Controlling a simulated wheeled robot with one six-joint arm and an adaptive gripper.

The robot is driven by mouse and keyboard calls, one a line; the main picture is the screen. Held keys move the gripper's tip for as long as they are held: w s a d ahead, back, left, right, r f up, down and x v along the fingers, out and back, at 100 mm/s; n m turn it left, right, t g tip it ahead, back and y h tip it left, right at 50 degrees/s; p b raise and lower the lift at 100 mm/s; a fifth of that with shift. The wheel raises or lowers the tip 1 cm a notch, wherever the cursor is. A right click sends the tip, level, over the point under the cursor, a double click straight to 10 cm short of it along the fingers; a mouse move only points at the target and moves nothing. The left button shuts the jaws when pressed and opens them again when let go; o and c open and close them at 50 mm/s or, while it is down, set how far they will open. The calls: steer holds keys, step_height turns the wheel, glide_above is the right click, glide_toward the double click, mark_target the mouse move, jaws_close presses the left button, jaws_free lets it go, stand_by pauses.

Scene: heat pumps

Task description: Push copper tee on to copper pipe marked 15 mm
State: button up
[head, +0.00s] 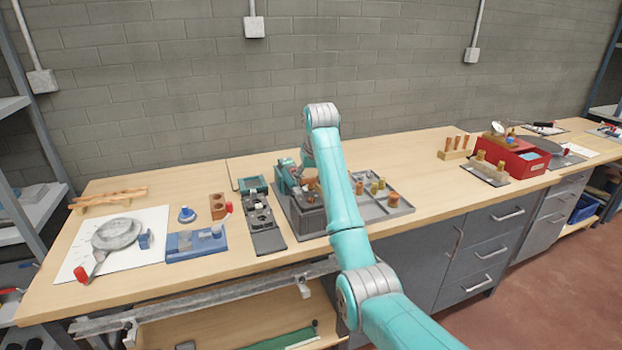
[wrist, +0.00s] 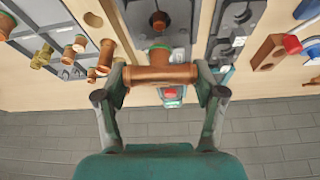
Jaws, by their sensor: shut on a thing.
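A copper tee (wrist: 155,76) lies crosswise between the two fingers of my gripper (wrist: 162,80) in the wrist view, its short branch pointing away from my palm. Beyond the branch, an upright copper pipe end (wrist: 159,21) with a dark bore shows over a grey block; the tee looks apart from it. I cannot read any 15 mm mark. In the head view my gripper (head: 299,178) is over the left part of the grey fixture tray (head: 391,212), partly hidden by my arm, and the tee is hard to make out there.
Several copper and brass fittings (wrist: 80,43) stand in the tray beside the pipe. A dark jig (head: 264,228) and a blue fixture (head: 196,244) lie to the left. A red bin (head: 520,163) stands at right.

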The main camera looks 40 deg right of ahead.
mark_target(312, 188)
steer(key=shift+f, duration=0.15)
steer(key=shift+f, duration=1.35)
steer(key=shift+f, duration=1.25)
steer(key=o, duration=1.2)
steer(key=shift+c, duration=0.2)
steer(key=shift+r, duration=0.1)
steer(key=v, duration=0.7)
steer(key=shift+s+r, duration=0.1)
steer(key=shift+r, duration=0.05)
steer(key=shift+s, duration=0.1)
